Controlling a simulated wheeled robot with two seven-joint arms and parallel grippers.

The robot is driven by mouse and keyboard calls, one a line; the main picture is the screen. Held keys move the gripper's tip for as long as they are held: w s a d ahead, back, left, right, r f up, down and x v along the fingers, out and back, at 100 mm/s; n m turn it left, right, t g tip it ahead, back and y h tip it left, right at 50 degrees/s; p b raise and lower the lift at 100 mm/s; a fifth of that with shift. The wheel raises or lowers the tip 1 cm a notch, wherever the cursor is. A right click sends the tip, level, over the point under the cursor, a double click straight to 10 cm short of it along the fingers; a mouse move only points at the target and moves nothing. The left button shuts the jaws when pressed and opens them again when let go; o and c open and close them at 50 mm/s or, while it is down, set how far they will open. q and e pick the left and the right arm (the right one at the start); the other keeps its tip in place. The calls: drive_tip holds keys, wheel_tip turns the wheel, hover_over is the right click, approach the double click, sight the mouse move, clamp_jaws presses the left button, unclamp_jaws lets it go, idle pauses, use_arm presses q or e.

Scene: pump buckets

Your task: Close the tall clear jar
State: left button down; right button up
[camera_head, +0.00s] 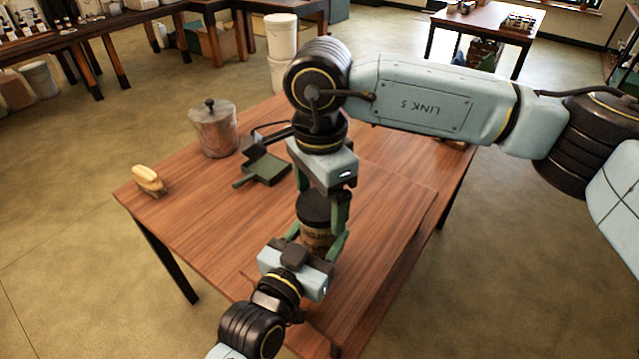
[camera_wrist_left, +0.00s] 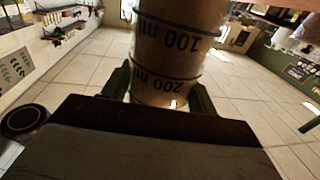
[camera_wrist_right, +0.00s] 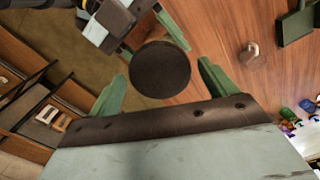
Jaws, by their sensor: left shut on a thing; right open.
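The tall clear jar (camera_head: 316,238) has printed markings and a round black lid (camera_head: 314,208) at its top. Whether the lid is fully seated cannot be told. My left gripper (camera_head: 314,243) is shut on the jar's body from the front. The jar fills the middle of the left wrist view (camera_wrist_left: 170,50), with "100 ml" and "200 ml" upside down. My right gripper (camera_head: 322,205) is open above, its fingers on either side of the lid. In the right wrist view the lid (camera_wrist_right: 160,70) is a dark disc between the open fingers, with gaps on both sides.
The wooden table (camera_head: 215,210) holds a lidded, knobbed canister (camera_head: 213,128), a green scoop-like thing (camera_head: 265,170) and a yellow object (camera_head: 148,180) near the left edge. The table's front left is clear. White buckets (camera_head: 281,36) are stacked on the floor behind.

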drive_tip(key=c, duration=1)
drive_tip(key=m, duration=0.5)
drive_tip(key=o, duration=1.1)
drive_tip(key=shift+r, duration=2.25)
drive_tip(key=shift+c, duration=0.5)
